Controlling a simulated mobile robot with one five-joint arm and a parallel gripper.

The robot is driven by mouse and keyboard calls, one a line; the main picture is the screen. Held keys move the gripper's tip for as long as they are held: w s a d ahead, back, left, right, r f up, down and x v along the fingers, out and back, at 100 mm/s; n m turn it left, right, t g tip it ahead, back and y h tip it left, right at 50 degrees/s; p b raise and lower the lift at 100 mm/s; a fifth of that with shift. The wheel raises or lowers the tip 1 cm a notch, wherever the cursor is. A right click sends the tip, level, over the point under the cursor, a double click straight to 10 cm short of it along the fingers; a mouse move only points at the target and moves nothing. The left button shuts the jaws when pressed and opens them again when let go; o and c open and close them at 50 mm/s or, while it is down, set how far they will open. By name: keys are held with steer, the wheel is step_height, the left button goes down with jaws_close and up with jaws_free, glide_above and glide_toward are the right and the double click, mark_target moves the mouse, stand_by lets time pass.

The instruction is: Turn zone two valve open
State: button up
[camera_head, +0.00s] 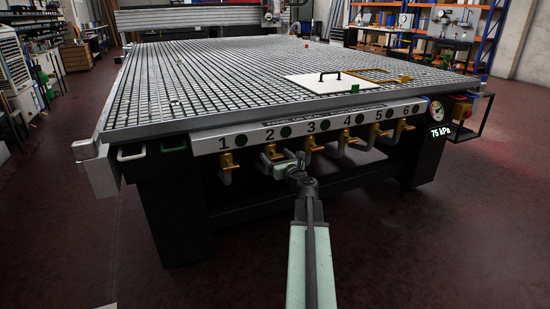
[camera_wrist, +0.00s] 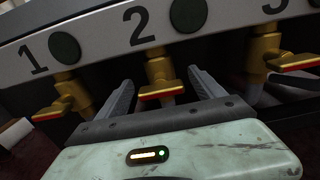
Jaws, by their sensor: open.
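The zone two valve (camera_wrist: 158,70) is a brass body under the number 2 on the grey panel; it also shows in the head view (camera_head: 271,152). Its red-and-yellow lever (camera_wrist: 160,91) lies crosswise to the vertical pipe. My gripper (camera_wrist: 163,84) is open, with one dark finger on each side of this lever and gaps visible on both sides. In the head view my gripper (camera_head: 283,162) is just below and in front of valve two and partly hides the area beneath it. Whether a finger touches the valve cannot be told.
Valve one (camera_wrist: 65,95) is close on the left and valve three (camera_wrist: 268,55) on the right, both with similar crosswise levers. The slotted grid table (camera_head: 200,85) is above. A gauge (camera_head: 436,110) reads 75 kPa.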

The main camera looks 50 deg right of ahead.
steer(key=c, duration=1.4)
steer(key=shift+o, duration=0.2)
steer(key=shift+a, duration=0.15)
steer(key=shift+n, duration=0.3)
steer(key=n, duration=0.3)
steer(key=shift+w+n, duration=0.1)
steer(key=shift+n, duration=0.2)
steer(key=n, duration=0.4)
steer(key=shift+a+f+n, duration=0.1)
steer(key=shift+a+n, duration=0.05)
steer(key=shift+n, duration=0.15)
steer(key=n, duration=0.4)
steer(key=shift+w+f+n, duration=0.1)
steer(key=shift+n, duration=0.2)
steer(key=shift+a+f+n+b, duration=0.1)
steer(key=shift+n+b, duration=0.2)
steer(key=shift+n, duration=1.9)
